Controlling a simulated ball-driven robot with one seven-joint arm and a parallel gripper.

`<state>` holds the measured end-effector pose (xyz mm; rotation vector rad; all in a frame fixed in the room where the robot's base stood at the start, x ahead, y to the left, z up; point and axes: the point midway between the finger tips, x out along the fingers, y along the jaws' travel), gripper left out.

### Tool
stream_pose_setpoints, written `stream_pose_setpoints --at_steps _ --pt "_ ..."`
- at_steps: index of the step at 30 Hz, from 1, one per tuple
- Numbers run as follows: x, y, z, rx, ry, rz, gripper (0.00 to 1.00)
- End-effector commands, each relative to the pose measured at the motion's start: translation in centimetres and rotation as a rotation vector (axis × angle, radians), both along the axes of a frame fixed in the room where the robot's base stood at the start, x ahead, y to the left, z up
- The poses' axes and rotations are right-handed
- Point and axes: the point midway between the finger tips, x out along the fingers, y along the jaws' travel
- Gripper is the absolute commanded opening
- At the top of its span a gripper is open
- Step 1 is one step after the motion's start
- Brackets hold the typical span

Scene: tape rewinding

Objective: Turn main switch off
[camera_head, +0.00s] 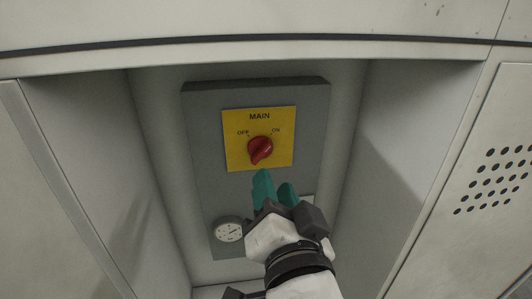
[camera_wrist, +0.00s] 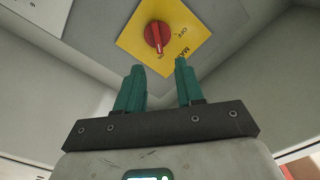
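The main switch is a red rotary knob (camera_head: 260,149) on a yellow plate (camera_head: 237,153) marked MAIN, with OFF at upper left and ON at upper right. The knob's ridge is tilted, its upper end toward ON. The knob (camera_wrist: 157,36) and plate (camera_wrist: 136,37) also show in the wrist view, turned round, with OFF and part of MAIN readable. My gripper (camera_head: 275,182) has two teal fingers, apart and empty, just below the plate in the head view. In the wrist view my gripper (camera_wrist: 160,68) points toward the knob, with a gap left between them.
The plate sits on a grey panel (camera_head: 205,180) at the back of a recess with pale walls on the left (camera_head: 85,150) and right (camera_head: 410,130). A round white dial (camera_head: 228,232) is low on the panel. A perforated cabinet face (camera_head: 495,180) is at right.

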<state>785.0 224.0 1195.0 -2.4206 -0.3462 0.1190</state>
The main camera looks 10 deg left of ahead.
Motion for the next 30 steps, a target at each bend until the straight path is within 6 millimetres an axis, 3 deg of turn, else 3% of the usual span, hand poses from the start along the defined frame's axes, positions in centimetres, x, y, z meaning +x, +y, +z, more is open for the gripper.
stream_pose_setpoints --at_steps 15,21,30 --pt "8.2 2.2 0.0 -0.002 0.005 -0.003 0.37" --pt "9.4 2.5 -0.1 -0.002 0.005 -0.002 0.37" --pt "9.5 2.5 -0.2 -0.002 0.005 -0.002 0.35"
